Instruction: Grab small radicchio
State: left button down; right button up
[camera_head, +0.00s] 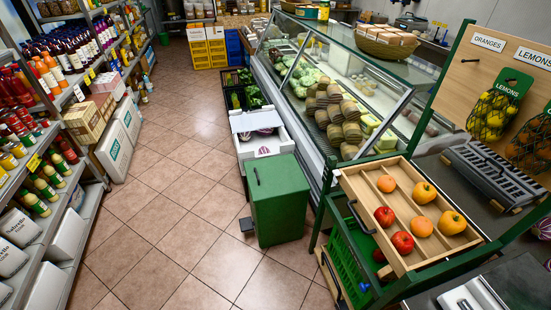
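Dark purple round heads that look like radicchio (265,131) lie in a white crate (283,143) on the floor side of the glass counter, in the head view. The crate's front carries a purple emblem. A purple and white streaked round thing (541,228), possibly another radicchio, shows at the right edge, partly cut off by the frame. I cannot compare their sizes well. Neither of my grippers shows in this view.
A green bin (278,200) stands in front of the white crate. A wooden tray (393,235) with tomatoes and orange and yellow fruit sits on a green stand at right. Shelves (65,190) line the left. The tiled floor (165,220) between is clear.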

aim_at(263, 150)
jog(key=z, duration=1.95)
jog(key=j, duration=3.65)
jog(key=i+j, duration=0.1)
jog(key=j, duration=3.6)
